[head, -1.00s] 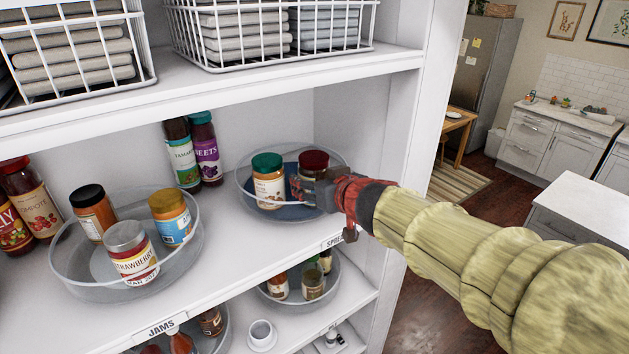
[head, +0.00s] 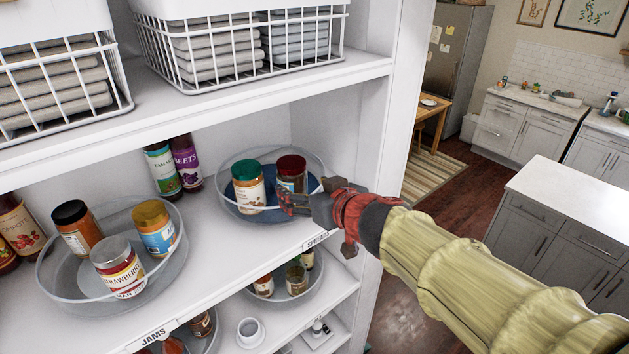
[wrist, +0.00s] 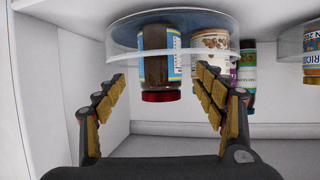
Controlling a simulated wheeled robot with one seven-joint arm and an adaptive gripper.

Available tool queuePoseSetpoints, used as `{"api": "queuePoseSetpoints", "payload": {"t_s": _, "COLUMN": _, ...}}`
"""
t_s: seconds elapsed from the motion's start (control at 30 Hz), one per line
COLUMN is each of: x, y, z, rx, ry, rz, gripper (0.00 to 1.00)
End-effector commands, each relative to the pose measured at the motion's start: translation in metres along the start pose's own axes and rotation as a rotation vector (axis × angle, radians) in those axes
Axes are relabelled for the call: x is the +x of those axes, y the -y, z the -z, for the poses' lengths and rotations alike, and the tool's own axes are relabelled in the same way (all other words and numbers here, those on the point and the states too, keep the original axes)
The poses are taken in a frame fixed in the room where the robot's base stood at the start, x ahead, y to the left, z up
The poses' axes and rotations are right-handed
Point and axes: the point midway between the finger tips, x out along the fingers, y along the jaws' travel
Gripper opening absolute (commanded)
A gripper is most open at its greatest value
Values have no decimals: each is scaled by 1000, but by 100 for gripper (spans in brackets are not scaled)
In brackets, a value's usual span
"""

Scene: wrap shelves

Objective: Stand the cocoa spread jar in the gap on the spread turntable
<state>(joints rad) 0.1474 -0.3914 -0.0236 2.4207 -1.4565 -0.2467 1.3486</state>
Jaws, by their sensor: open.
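The jar with a red lid and dark brown contents (head: 290,181), which looks like the cocoa spread, stands upright on the spread turntable (head: 258,214), beside a green-lidded jar (head: 247,187). The wrist view looks upside down and shows the dark jar (wrist: 156,58) with its blue and white label, inside the clear turntable rim (wrist: 200,20). My gripper (head: 286,202) is at the turntable's front right. Its fingers (wrist: 160,78) are spread wide, one to each side of the jar in the picture, with clear space between them and it. Nothing is held.
A jam turntable (head: 105,285) with several jars stands on the left of the same shelf. Two tall jars (head: 172,166) stand behind, between the turntables. Wire baskets (head: 240,50) sit above.

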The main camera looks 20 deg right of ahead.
Motion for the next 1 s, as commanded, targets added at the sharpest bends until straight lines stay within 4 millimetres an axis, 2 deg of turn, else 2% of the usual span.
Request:
{"api": "queuePoseSetpoints", "payload": {"t_s": 0.1, "x": -21, "y": -1, "z": 2, "rx": -1, "ry": -3, "rz": -2, "gripper": 70}}
{"api": "queuePoseSetpoints", "payload": {"t_s": 0.3, "x": -38, "y": 0, "z": 0, "rx": 0, "ry": -3, "rz": 0, "gripper": 70}}
{"api": "queuePoseSetpoints", "payload": {"t_s": 0.63, "x": -46, "y": -3, "z": 2, "rx": 0, "ry": -11, "rz": -14, "gripper": 70}}
{"api": "queuePoseSetpoints", "payload": {"t_s": 0.77, "x": -54, "y": -20, "z": 15, "rx": -1, "ry": -58, "rz": -98, "gripper": 70}}
{"api": "queuePoseSetpoints", "payload": {"t_s": 0.87, "x": -67, "y": -43, "z": 20, "rx": 5, "ry": -79, "rz": -214, "gripper": 70}}
{"api": "queuePoseSetpoints", "payload": {"t_s": 0.93, "x": -78, "y": -60, "z": 14, "rx": 15, "ry": -59, "rz": -298, "gripper": 70}}
{"api": "queuePoseSetpoints", "payload": {"t_s": 1.0, "x": -90, "y": -73, "z": 0, "rx": 31, "ry": -11, "rz": -368, "gripper": 70}}
